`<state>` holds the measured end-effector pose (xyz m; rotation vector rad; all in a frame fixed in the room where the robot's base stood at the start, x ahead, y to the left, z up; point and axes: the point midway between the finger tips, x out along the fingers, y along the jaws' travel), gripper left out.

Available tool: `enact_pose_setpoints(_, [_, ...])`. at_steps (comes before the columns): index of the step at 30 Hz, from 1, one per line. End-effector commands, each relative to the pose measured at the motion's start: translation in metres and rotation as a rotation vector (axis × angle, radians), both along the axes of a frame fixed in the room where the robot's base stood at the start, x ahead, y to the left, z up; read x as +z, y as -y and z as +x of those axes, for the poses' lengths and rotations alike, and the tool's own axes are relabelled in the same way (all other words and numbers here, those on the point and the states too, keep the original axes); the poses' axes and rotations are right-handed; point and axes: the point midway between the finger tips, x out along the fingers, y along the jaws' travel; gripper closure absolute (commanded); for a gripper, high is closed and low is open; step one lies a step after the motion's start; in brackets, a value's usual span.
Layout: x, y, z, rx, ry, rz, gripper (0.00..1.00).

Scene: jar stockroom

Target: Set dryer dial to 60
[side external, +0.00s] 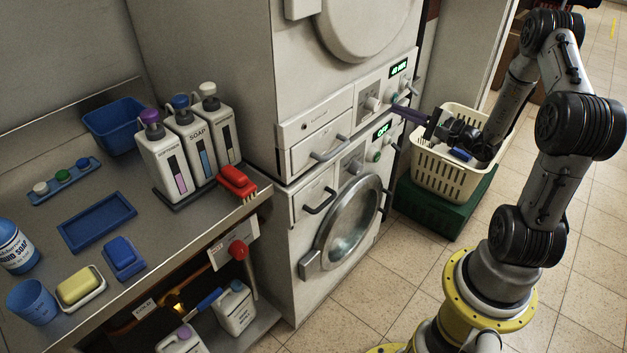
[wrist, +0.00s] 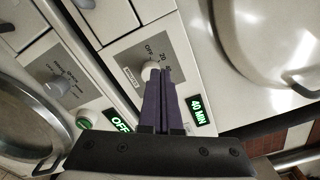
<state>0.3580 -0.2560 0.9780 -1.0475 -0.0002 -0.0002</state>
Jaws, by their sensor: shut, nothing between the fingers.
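The dial shows there too (side external: 372,103). My gripper (wrist: 166,72) is shut and empty, its purple fingertips beside the dial's edge. I cannot tell whether they touch it. In the side view my gripper (side external: 397,108) reaches in from the right toward the dryer panel.
Below is the washer, with its own knob (wrist: 58,88), green button (wrist: 84,122) and OFF display (wrist: 121,123). A cream basket (side external: 452,180) on a green crate (side external: 440,212) stands under my forearm. The counter (side external: 190,235) at left holds bottles and trays.

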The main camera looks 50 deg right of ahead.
Motion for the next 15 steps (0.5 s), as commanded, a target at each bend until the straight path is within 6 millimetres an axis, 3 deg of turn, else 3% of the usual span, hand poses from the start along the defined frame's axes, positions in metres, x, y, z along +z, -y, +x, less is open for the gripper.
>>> enact_pose_setpoints(8, [-0.020, -0.011, -0.008, 0.001, 0.000, 0.001, 1.00])
enact_pose_setpoints(15, [-0.020, -0.012, 0.013, 0.005, -0.001, 0.000, 1.00])
